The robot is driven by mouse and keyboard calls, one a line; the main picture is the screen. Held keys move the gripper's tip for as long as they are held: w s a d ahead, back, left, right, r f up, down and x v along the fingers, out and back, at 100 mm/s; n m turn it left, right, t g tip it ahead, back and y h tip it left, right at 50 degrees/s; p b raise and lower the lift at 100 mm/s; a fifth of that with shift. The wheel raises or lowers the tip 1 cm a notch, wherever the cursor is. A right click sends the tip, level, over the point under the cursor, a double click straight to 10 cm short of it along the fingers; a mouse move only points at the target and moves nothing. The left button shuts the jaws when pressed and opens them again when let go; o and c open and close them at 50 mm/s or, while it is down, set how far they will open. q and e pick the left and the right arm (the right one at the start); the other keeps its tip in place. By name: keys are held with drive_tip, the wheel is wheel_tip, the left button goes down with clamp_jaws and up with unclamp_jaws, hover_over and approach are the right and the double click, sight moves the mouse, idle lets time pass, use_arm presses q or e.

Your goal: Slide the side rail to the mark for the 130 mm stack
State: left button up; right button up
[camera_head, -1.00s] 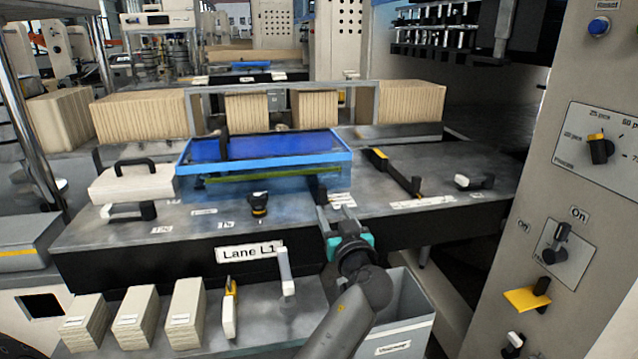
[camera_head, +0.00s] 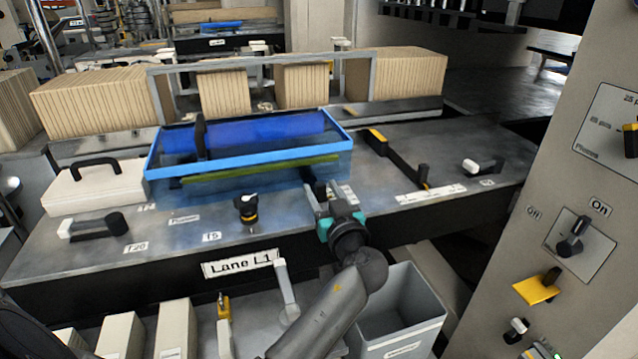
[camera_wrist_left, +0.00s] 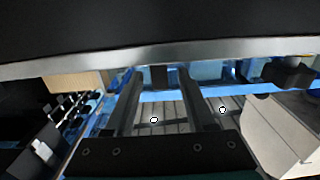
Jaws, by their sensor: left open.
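A black rail with a yellow end (camera_head: 396,156) lies slantwise on the grey table, right of the blue-framed clear guard (camera_head: 338,150). My right gripper is out of view.
A black knob (camera_head: 246,208), a white case (camera_head: 97,186) and a lever (camera_head: 93,226) stand left on the table. A grey bin (camera_head: 400,312) is below my left arm. A control panel (camera_head: 590,200) closes off the right side.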

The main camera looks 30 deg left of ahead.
use_arm(q)
clamp_jaws()
idle(0.5)
idle(1.0)
